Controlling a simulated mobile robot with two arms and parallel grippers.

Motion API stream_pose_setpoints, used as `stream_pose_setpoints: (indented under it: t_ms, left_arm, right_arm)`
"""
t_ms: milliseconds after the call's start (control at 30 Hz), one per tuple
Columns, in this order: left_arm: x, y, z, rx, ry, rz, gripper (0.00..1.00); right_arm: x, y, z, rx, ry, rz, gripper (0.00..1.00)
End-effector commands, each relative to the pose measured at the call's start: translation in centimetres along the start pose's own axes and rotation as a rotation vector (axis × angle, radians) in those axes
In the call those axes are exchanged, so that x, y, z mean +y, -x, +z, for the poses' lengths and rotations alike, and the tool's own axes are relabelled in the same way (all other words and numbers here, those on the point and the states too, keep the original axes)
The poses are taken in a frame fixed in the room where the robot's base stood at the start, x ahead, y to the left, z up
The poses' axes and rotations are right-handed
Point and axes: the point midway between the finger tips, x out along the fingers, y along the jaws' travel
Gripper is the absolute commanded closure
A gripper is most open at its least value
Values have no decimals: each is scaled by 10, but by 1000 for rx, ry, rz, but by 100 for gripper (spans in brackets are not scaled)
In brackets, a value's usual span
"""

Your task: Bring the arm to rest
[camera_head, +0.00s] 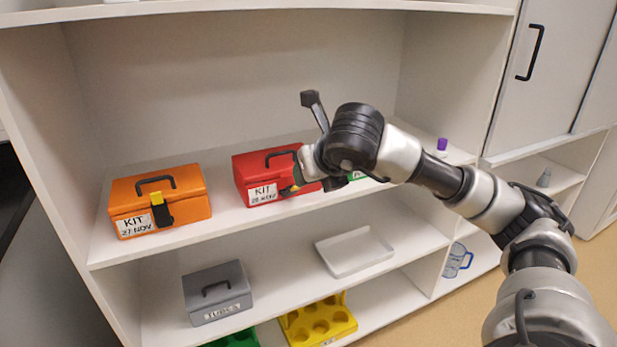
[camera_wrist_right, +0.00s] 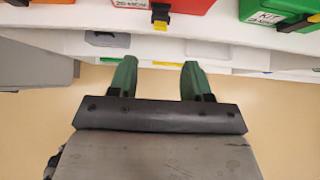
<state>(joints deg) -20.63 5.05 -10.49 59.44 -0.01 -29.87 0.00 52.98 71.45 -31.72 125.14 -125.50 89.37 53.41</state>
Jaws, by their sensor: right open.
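My right arm reaches in from the right of the head view, its wrist in front of the red kit box (camera_head: 262,167). The wrist hides the right part of that box and most of the gripper. In the right wrist view my right gripper (camera_wrist_right: 158,78) is open, its two green fingers apart with nothing held between them. The red box (camera_wrist_right: 185,4) shows beyond the fingers at the top of that view, apart from them. My left gripper is not in view.
An orange kit box (camera_head: 160,203) stands left on the same shelf. A green kit box (camera_wrist_right: 275,12) is mostly hidden in the head view. Below are a grey box (camera_head: 217,292), a white tray (camera_head: 354,251) and a yellow rack (camera_head: 318,322). A cabinet (camera_head: 548,70) stands at right.

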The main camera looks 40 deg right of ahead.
Motion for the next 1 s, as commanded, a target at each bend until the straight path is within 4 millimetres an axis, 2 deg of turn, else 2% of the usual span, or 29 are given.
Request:
stream_pose_setpoints:
  t_ms: [567, 667, 767, 867, 933, 1000]
  left_arm:
    - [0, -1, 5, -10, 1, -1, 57]
    - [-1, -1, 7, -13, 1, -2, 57]
    - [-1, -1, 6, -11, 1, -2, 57]
    - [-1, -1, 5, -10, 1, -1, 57]
    - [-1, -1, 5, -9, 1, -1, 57]
    - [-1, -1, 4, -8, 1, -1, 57]
  right_arm:
    - [0, 2, 0, 0, 0, 1, 51]
    - [9, 0, -4, 10, 10, 39, 51]
    - [41, -8, -19, 42, 41, 187, 51]
    - [97, -11, -47, 95, 64, 466, 51]
    - [145, 0, -70, 134, 40, 729, 51]
    - [186, 20, -88, 157, -42, 1004, 51]
